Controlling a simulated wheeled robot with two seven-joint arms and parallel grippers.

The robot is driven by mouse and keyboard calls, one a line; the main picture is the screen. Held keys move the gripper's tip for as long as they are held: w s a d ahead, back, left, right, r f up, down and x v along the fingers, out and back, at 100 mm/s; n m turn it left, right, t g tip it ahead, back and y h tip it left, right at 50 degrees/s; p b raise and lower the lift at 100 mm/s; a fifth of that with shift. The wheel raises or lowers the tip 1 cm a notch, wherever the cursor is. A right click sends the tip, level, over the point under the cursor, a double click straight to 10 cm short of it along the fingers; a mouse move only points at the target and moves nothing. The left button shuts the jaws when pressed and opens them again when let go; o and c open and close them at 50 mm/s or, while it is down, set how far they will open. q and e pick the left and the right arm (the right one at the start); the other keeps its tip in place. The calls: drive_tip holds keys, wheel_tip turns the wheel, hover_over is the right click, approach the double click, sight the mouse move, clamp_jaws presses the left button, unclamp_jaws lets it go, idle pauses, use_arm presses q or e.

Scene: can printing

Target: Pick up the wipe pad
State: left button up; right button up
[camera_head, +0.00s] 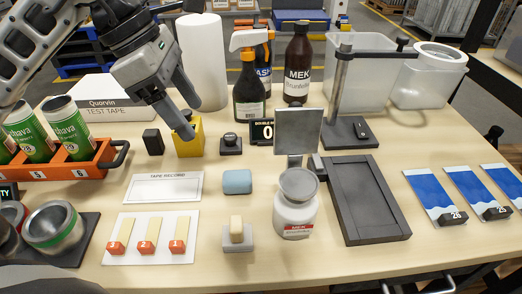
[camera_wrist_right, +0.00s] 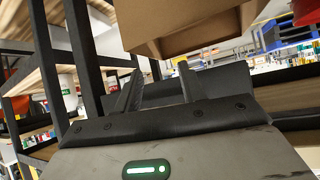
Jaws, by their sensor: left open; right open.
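A light-blue rounded pad (camera_head: 237,181), which looks like the wipe pad, lies flat on the middle of the table. A small beige block (camera_head: 236,228) stands in a grey holder in front of it; I cannot tell if this is also a pad. My left gripper (camera_head: 188,118) is open, pointing down over a yellow block (camera_head: 188,136), behind and left of the blue pad. Its fingertips overlap the yellow block in the picture; contact is unclear. My right gripper (camera_wrist_right: 158,88) is open and empty in the right wrist view, away from the table items.
A white solvent jar (camera_head: 296,212) and a grey plate on a stand (camera_head: 297,131) are right of the pad. A label card (camera_head: 164,188) lies left. An orange can rack (camera_head: 80,172) is far left. A cardboard box (camera_wrist_right: 185,25) hangs over my right gripper's view.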

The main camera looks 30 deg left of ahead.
use_arm(q)
drive_tip(key=w, duration=0.1)
approach(236, 176)
drive_tip(key=x, duration=0.2)
drive_tip(key=shift+s+d+f, duration=0.1)
drive_tip(key=shift+d+f, duration=0.15)
drive_tip(key=shift+d, duration=0.05)
drive_tip(key=shift+x, duration=0.9)
drive_tip(key=x, duration=0.3)
drive_tip(key=shift+w+a+f+p, duration=0.1)
drive_tip(key=shift+w+f+p, duration=0.2)
drive_tip(key=shift+p, duration=0.1)
drive_tip(key=shift+f, duration=0.35)
use_arm(e)
drive_tip(key=shift+r, duration=0.1)
use_arm(q)
drive_tip(key=shift+c, duration=0.3)
drive_tip(key=c, duration=1)
use_arm(e)
drive_tip(key=shift+s, duration=0.1)
